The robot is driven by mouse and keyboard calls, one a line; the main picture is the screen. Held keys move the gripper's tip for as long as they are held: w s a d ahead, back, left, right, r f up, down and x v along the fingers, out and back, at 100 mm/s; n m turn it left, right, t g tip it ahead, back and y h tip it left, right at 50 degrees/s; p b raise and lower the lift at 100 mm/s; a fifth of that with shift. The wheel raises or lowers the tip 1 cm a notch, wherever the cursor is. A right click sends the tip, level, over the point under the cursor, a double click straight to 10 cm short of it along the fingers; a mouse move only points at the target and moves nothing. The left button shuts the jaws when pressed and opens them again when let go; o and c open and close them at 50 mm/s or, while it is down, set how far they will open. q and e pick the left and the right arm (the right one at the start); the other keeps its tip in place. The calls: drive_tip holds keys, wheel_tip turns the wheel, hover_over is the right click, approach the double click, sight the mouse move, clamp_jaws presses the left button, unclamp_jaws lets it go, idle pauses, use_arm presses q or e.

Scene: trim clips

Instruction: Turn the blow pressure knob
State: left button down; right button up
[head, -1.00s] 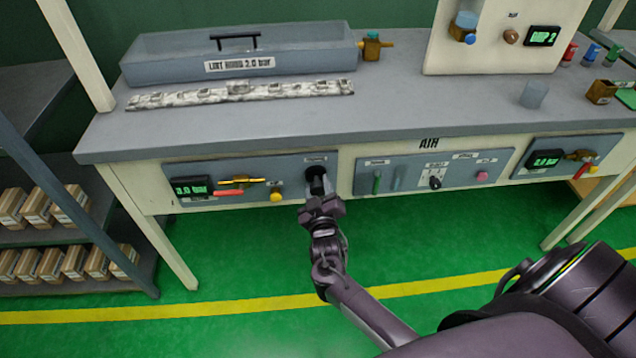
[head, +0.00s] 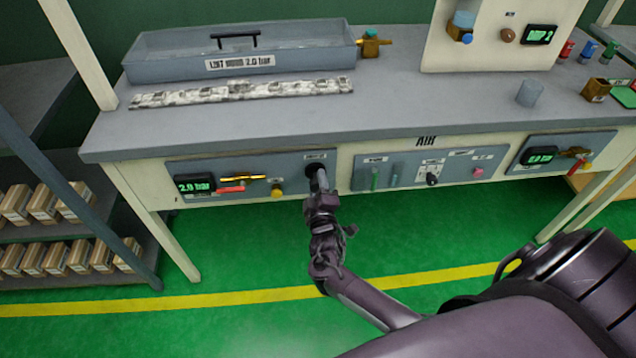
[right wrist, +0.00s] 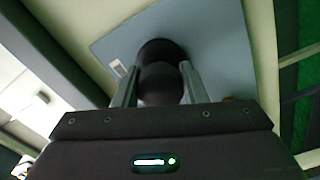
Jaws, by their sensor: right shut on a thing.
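The blow pressure knob is a round black knob (head: 315,169) at the right end of the left front panel (head: 240,165). In the right wrist view the knob (right wrist: 161,82) sits between the two grey fingers. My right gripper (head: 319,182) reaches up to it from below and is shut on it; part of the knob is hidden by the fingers. The green display (head: 194,184) on the same panel reads about 2.0 bar. My left gripper is not in view.
A grey tray (head: 150,73) with a label ending in 2.0 bar stands on the bench (head: 440,105), behind a strip of clips (head: 240,92). A middle panel (head: 400,172) with switches lies right of the knob. Shelves with boxes (head: 40,205) stand at left.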

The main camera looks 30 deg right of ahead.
idle(0.3)
drive_tip(key=o, duration=1)
drive_tip(key=shift+c, duration=0.2)
drive_tip(key=v, duration=0.8)
drive_tip(key=shift+w, duration=0.1)
